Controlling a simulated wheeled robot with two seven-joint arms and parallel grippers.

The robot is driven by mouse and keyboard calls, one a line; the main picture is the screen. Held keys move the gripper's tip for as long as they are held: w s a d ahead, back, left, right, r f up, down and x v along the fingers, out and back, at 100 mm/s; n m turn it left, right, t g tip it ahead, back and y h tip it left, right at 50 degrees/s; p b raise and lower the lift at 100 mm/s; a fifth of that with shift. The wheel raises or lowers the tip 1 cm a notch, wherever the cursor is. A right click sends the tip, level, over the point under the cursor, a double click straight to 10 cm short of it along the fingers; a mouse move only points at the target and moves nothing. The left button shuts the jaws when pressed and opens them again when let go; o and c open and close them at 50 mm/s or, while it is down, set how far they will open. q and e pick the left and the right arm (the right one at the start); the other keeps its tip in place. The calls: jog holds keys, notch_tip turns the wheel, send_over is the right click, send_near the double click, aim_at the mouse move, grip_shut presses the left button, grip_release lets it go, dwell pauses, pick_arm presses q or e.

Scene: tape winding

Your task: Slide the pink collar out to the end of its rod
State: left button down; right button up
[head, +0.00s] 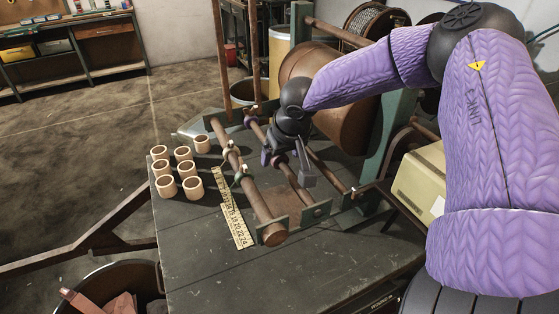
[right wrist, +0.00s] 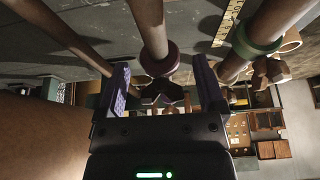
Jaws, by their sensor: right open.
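The pink collar (right wrist: 159,62), a dark pink ring, sits around the middle rod (right wrist: 149,22) in the right wrist view. A dark reddish winged knob (right wrist: 161,93) shows on its near side. My right gripper (right wrist: 160,78) is open, with one purple-lined finger on each side of the collar and knob; gaps show on both sides. In the head view my right gripper (head: 287,163) reaches down over the middle rod (head: 299,190) and hides the collar. My left gripper is not in view.
A green collar (right wrist: 257,42) is on the neighbouring rod (right wrist: 280,18). The front rod (head: 258,205) lies beside a yellow ruler (head: 233,212). Several tan rings (head: 193,188) stand left on the table (head: 210,270). A large brown drum (head: 338,118) is behind the gripper.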

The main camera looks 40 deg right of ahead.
jog(key=shift+x, duration=0.75)
jog(key=shift+c, duration=0.2)
grip_shut()
